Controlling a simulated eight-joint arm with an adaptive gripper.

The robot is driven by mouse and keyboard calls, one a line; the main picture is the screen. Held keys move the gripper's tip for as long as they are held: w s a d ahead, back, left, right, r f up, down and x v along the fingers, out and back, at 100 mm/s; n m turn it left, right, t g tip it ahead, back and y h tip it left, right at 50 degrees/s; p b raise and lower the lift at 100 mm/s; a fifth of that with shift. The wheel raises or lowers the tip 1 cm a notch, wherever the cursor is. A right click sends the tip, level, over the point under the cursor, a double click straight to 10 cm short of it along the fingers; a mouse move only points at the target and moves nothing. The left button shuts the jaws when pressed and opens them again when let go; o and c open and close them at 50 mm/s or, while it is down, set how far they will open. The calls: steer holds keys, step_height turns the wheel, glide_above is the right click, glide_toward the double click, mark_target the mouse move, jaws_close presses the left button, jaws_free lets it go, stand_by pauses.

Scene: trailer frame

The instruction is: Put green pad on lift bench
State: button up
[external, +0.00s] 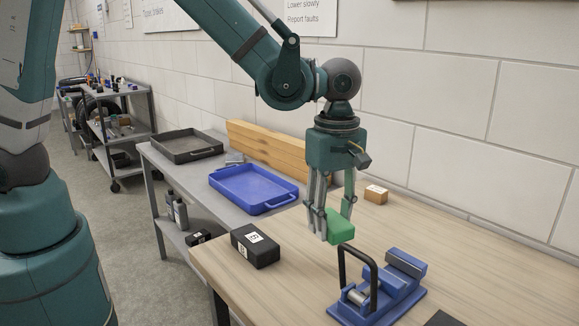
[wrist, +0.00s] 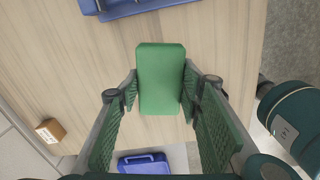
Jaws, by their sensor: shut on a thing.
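The green pad (external: 341,228) is a small block held between the fingertips of my gripper (external: 328,214). My gripper points down and is shut on the pad, above the wooden bench top (external: 300,220). The pad (wrist: 161,78) also shows in the wrist view, upright in the picture between the two textured fingers, with wood around it. A blue vise-like fixture (external: 395,287) with a black handle stands on the wooden top, below and right of the pad. Its edge shows at the top of the wrist view (wrist: 130,8). I cannot tell which surface is called the lift bench.
A black labelled box (external: 256,247) stands on the wooden top's left edge, and a small cardboard box (external: 376,194) near the wall. A blue tray (external: 254,188) and a dark tray (external: 186,147) rest on the grey bench behind. Wooden top between them is clear.

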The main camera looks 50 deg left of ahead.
steer(key=w+a+f+m+b, duration=0.1)
steer(key=w+a+m, duration=0.1)
steer(key=w+a, duration=0.65)
steer(key=w+a+f+m, duration=0.15)
steer(key=w+a, duration=0.35)
steer(key=a, duration=0.6)
steer(key=w+a+f+m+b, duration=0.15)
steer(key=w+a, duration=0.25)
steer(key=a, duration=0.9)
steer(key=w+a+m, duration=0.3)
steer(key=a, duration=0.9)
steer(key=m+b, duration=0.3)
steer(key=m, duration=0.4)
glide_above(200, 170)
step_height(200, 170, down, 4)
steer(key=shift+s+d+r, duration=0.1)
steer(key=shift+s+r, duration=0.05)
steer(key=shift+f+b, duration=0.4)
steer(key=shift+f, duration=2.75)
